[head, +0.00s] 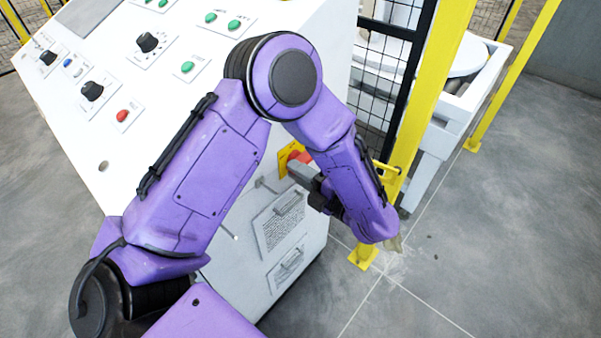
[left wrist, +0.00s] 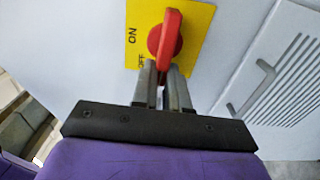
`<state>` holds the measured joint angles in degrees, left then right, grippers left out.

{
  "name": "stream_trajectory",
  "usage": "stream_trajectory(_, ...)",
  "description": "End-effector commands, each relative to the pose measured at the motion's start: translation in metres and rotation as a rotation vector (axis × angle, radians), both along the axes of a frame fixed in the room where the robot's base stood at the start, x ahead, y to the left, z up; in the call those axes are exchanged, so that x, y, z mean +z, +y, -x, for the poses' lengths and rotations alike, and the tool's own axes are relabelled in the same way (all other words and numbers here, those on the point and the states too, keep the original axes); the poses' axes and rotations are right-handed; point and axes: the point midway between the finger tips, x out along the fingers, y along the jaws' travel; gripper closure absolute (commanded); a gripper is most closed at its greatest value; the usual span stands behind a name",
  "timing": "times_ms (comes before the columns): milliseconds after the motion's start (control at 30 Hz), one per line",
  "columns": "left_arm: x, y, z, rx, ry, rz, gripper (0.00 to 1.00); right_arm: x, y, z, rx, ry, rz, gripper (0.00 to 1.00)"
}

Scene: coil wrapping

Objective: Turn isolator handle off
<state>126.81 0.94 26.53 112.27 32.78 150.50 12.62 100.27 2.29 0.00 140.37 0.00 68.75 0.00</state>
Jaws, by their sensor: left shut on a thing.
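The isolator handle (left wrist: 168,38) is a red rotary knob on a yellow plate (left wrist: 203,22) marked ON and OFF. It sits on the side panel of the white control cabinet. In the left wrist view my left gripper (left wrist: 163,72) has its two fingers around the lower end of the handle, shut on it. The handle stands nearly upright in that view, tilted slightly. In the head view the red handle (head: 298,157) and yellow plate (head: 284,158) show partly, behind my left gripper (head: 300,172) and forearm. My right gripper is not in view.
The white control cabinet (head: 65,107) carries knobs and green and red buttons. A vent with a handle (left wrist: 262,78) is beside the isolator. A yellow post (head: 425,90) and black mesh fence (head: 375,85) stand close to the right. Open grey floor (head: 490,240) lies at the right.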

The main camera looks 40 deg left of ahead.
Motion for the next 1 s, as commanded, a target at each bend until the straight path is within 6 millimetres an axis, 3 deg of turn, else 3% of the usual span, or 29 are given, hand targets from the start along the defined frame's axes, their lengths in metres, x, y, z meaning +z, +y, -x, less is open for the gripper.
stream_trajectory(533,0.0013,0.0016,-0.0014,0.0,-0.033,0.0,1.0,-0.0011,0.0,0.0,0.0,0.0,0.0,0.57)
stream_trajectory(567,0.0013,0.0016,-0.0014,0.0,-0.033,0.0,0.83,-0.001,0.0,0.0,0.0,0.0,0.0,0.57)
stream_trajectory(633,0.0012,0.0016,-0.0013,0.0,-0.032,0.0,0.61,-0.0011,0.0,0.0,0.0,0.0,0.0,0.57)
stream_trajectory(1000,-0.0009,-0.0079,-0.0008,-0.003,-0.028,0.001,0.61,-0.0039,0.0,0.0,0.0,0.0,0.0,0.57)
